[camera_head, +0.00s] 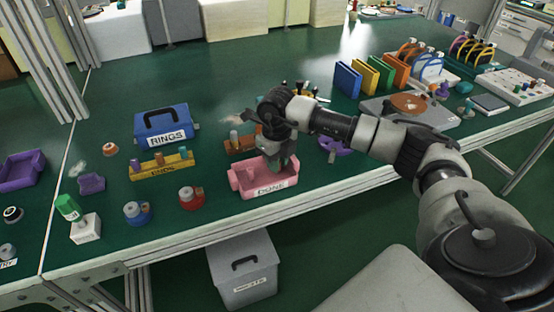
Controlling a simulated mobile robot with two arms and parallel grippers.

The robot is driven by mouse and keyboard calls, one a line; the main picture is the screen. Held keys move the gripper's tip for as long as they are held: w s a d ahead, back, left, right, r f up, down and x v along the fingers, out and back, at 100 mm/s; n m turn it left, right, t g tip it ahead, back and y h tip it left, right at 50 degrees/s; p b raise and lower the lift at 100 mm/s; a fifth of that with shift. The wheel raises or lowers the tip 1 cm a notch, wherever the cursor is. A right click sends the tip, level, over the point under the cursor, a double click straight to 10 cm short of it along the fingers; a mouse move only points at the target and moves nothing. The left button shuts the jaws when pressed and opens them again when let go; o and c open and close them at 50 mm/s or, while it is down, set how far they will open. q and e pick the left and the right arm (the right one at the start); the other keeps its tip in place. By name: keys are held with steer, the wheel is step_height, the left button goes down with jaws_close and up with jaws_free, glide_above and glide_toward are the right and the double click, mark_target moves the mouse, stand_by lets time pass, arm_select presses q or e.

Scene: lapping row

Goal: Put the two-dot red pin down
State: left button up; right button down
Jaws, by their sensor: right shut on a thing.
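My right gripper (283,163) reaches in from the right and points down over the pink tray labelled DONE (270,190). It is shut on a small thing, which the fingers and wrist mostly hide. This fits the two-dot red pin, but I cannot make out its colour or dots. I cannot tell whether it touches the tray floor. A pink round shape shows at the left inside the tray. My left gripper is not in view.
Behind the tray stands a brown rack (238,144) with a grey peg. To the left are a yellow pin rack (160,166), a blue RINGS box (165,133), a red pot (191,198) and a blue pot (137,213). A purple ring-shaped thing (335,147) lies to the right. The table's front edge is close.

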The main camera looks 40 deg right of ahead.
steer(key=shift+f, duration=0.15)
steer(key=c, duration=1.3)
jaws_free()
steer(key=shift+r, duration=0.2)
step_height(320, 180, up, 12)
steer(key=shift+r, duration=0.1)
